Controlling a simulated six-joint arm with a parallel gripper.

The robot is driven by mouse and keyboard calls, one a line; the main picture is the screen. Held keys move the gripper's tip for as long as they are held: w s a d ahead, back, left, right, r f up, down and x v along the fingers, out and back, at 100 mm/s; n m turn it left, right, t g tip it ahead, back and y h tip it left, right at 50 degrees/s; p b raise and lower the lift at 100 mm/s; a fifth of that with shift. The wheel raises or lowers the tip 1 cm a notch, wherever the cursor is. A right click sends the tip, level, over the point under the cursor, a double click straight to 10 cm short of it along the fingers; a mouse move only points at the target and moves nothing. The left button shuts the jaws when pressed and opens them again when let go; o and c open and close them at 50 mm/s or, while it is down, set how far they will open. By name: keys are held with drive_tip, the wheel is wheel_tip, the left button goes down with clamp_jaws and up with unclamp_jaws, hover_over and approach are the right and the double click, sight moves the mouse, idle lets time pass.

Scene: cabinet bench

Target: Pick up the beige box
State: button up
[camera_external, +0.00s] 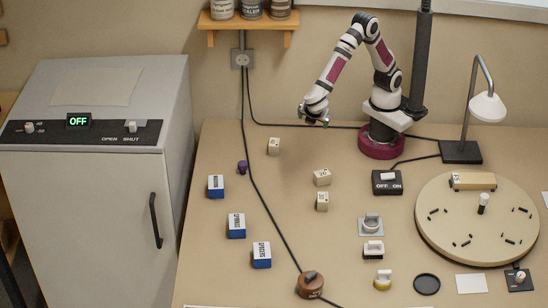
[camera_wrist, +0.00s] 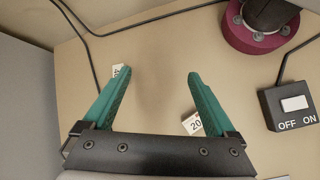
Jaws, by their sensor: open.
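Three small beige boxes stand on the bench in the external view: one at the back left (camera_external: 273,146), one in the middle (camera_external: 322,177) and one just in front of it (camera_external: 322,201). My gripper (camera_external: 318,121) hangs above the bench, behind the middle box and right of the back-left one. In the wrist view my gripper (camera_wrist: 158,72) is open, with only bare bench between its green fingers. One beige box (camera_wrist: 116,71) shows partly behind the left fingertip. Another, marked 20 (camera_wrist: 192,124), is partly hidden by the right finger.
Several blue-and-white boxes (camera_external: 237,226) stand at the left, near a purple knob-like piece (camera_external: 242,167). A black cable crosses the bench. An OFF/ON switch box (camera_external: 387,183) and a round turntable (camera_external: 440,235) carrying a longer beige block (camera_external: 473,181) are at the right.

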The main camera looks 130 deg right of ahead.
sight(273, 141)
drive_tip(key=w+d+f+n+h, duration=0.1)
drive_tip(key=w+f+n+h, duration=0.1)
drive_tip(key=f, duration=0.1)
drive_tip(key=w+d+f+n+h, duration=0.2)
drive_tip(key=w+f+n, duration=0.1)
drive_tip(key=f, duration=0.1)
drive_tip(key=w+d+f+n+h, duration=0.2)
drive_tip(key=w+f, duration=0.1)
drive_tip(key=f, duration=0.1)
drive_tip(key=shift+d+f+n+g, duration=0.15)
drive_tip(key=shift+n+g, duration=0.15)
drive_tip(key=x, duration=1.5)
drive_tip(key=shift+s+d+f, duration=0.2)
drive_tip(key=shift+s+f, duration=0.1)
drive_tip(key=shift+f, duration=0.05)
clamp_jaws()
